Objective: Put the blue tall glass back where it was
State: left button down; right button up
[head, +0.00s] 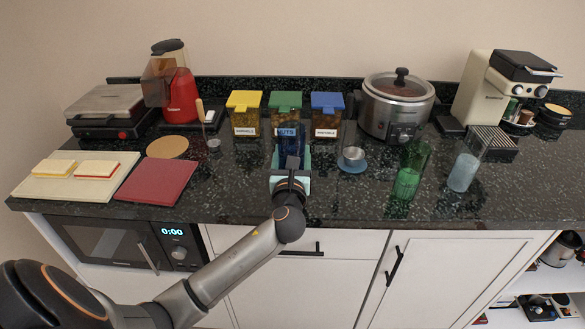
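The blue tall glass (290,142) stands upright near the middle of the counter, in front of the green-lidded jar. My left gripper (291,160) reaches it from the front, with its pale teal fingers on either side of the glass, and looks shut on it. The wrist hides the lower part of the glass, so I cannot tell whether its base touches the counter. My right gripper is not in view.
Jars with yellow (244,115), green (285,102) and blue lids (327,115) stand behind. A metal cup on a blue coaster (352,167), a green glass (410,170) and a pale blue glass (464,172) stand right. A red board (156,182) lies left.

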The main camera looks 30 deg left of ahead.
pick_arm(q)
jog(key=shift+w+a+f, duration=0.15)
jog(key=shift+w+f, duration=0.15)
jog(key=shift+f, duration=0.1)
jog(key=shift+f+b, duration=0.45)
jog(key=shift+f, duration=1.05)
jog(key=shift+f, duration=0.2)
grip_release()
jog(key=shift+r, duration=0.25)
jog(key=v, duration=1.2)
jog(key=shift+f, duration=0.1)
